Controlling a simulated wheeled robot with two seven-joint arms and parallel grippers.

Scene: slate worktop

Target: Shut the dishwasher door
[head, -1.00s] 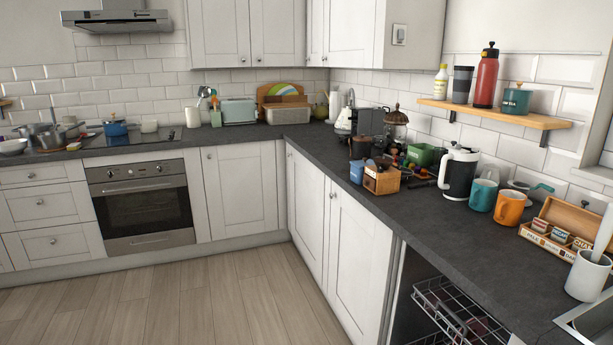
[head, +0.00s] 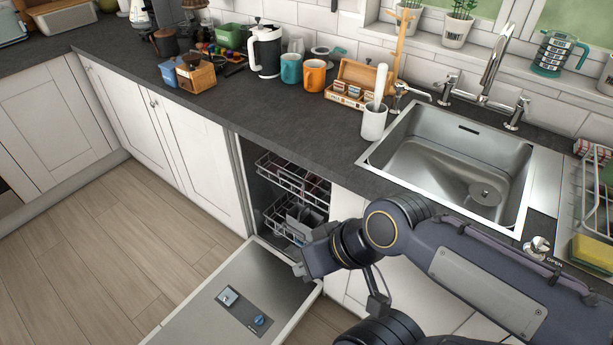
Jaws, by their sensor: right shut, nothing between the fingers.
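The dishwasher door (head: 200,318) is folded down, its inner face up, with a detergent compartment and a blue knob on it. The dishwasher (head: 248,190) stands open under the worktop, with an upper rack (head: 292,182) and a lower rack (head: 285,218) inside. My right gripper (head: 299,270) is shut and empty. It appears at the right side of the door, near its hinge end; I cannot tell whether it touches the door. My right arm hides part of the cabinet front to the right. My left gripper is not in view.
A sink (head: 450,165) is set in the slate worktop (head: 300,135) at the right, with a dish rack (head: 595,200) beyond it. A white utensil pot (head: 373,122), mugs (head: 314,77) and a tea box (head: 355,92) stand on the worktop. The floor (head: 110,240) left of the door is clear.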

